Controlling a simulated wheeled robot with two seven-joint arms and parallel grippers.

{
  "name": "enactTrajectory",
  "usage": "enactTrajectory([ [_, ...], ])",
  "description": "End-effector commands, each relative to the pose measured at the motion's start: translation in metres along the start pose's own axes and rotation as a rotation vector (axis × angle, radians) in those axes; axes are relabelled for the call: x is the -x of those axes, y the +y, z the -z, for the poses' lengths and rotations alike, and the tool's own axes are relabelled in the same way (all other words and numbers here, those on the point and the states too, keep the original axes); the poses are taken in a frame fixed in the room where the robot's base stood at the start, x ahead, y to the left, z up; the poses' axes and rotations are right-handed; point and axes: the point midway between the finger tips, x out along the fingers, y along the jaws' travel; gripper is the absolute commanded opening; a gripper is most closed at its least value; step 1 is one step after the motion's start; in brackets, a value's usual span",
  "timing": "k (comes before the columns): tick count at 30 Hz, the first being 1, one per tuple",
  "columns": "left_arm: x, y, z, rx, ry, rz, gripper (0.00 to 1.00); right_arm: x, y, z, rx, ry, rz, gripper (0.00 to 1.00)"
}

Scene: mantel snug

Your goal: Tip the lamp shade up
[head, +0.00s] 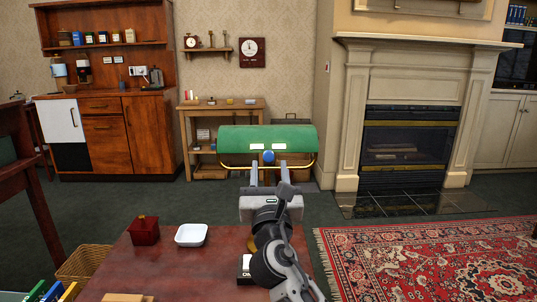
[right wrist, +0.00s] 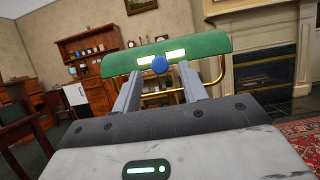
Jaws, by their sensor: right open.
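The lamp has a long green shade (head: 230,141) with a blue knob (head: 268,157) at its lower middle and a curved brass frame (head: 316,163). In the right wrist view the green shade (right wrist: 205,45) and blue knob (right wrist: 160,65) lie straight ahead. My right gripper (head: 268,166) is open, its two fingers pointing at the shade, one on each side of the knob as seen. I cannot tell whether the fingertips touch the shade. My arm hides most of the lamp's stem and base. My left gripper is not in view.
The lamp is at the dark red desk (head: 170,275). On the desk are a red box (head: 144,231), a white dish (head: 191,235) and a black-and-white item (head: 245,268) beside my arm. A wicker basket (head: 82,264) is at the left. A patterned rug (head: 420,262) lies right.

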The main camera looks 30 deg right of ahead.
Motion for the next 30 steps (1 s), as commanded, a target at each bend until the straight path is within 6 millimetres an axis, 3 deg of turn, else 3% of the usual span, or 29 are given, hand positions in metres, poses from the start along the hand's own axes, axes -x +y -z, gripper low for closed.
enactTrajectory([
  [3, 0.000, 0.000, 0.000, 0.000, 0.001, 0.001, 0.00, -0.023, 0.000, -0.001, 0.001, -0.003, 0.001, 0.43],
  [9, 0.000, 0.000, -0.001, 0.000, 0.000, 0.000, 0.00, -0.046, 0.000, 0.000, 0.000, -0.001, 0.000, 0.43],
  [20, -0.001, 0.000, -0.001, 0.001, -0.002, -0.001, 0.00, -0.052, 0.000, 0.001, 0.000, 0.000, -0.001, 0.43],
  [21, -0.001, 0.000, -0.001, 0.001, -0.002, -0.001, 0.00, -0.051, 0.000, 0.001, 0.000, 0.000, -0.001, 0.40],
  [25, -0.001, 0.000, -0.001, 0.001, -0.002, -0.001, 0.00, -0.051, 0.000, 0.001, 0.000, 0.000, -0.001, 0.04],
  [30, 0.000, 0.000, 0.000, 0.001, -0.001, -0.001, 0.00, -0.051, 0.000, 0.000, -0.001, 0.002, -0.001, 0.00],
])
